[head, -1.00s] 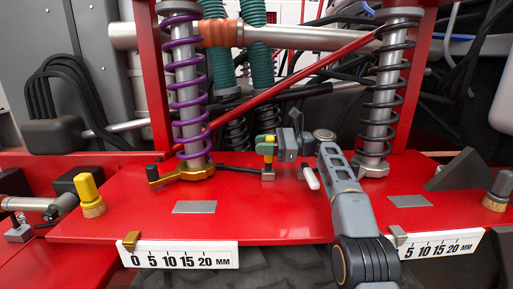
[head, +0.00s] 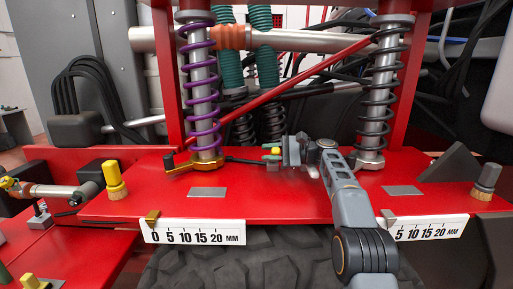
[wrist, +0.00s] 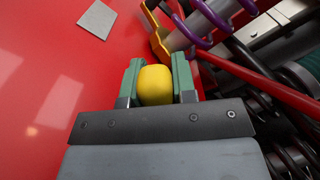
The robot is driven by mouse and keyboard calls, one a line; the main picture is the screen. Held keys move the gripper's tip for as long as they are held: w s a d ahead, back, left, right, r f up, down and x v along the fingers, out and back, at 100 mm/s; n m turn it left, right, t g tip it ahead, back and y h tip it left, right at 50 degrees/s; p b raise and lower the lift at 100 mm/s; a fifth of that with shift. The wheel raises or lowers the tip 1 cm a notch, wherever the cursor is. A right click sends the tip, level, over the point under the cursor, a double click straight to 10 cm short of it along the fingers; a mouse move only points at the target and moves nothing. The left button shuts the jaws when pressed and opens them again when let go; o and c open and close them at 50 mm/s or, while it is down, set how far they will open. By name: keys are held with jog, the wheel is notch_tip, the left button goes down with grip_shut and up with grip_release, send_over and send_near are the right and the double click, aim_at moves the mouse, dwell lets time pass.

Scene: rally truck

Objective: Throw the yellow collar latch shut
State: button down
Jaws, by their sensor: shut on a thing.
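In the wrist view, a rounded yellow knob (wrist: 155,85), which I take to be the latch's grip, sits between the two green fingers of my gripper (wrist: 156,82). The fingers press on both its sides. In the head view my gripper (head: 273,153) is low over the red deck, right of the purple spring, with a bit of the yellow knob (head: 275,151) showing. The yellow collar (head: 204,166) is around the foot of the purple-spring shock, and a dark rod runs from it toward my gripper. The lower part of the latch is mostly hidden.
The purple-spring shock (head: 204,110) stands left of my gripper and the black-spring shock (head: 378,105) right. A red diagonal bar (head: 300,78) crosses behind. Yellow (head: 115,180) and grey (head: 487,177) knobs stand at the deck's sides.

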jog(key=shift+f, duration=0.1)
dwell(0.4)
jog(key=c, duration=1.1)
grip_release()
jog(key=shift+d, duration=0.15)
jog(key=shift+o, duration=0.9)
jog(key=s+d+r+b, duration=0.3)
jog(key=s+r+b, duration=0.3)
jog(key=s+r, duration=0.7)
jog(key=shift+s+d, duration=0.3)
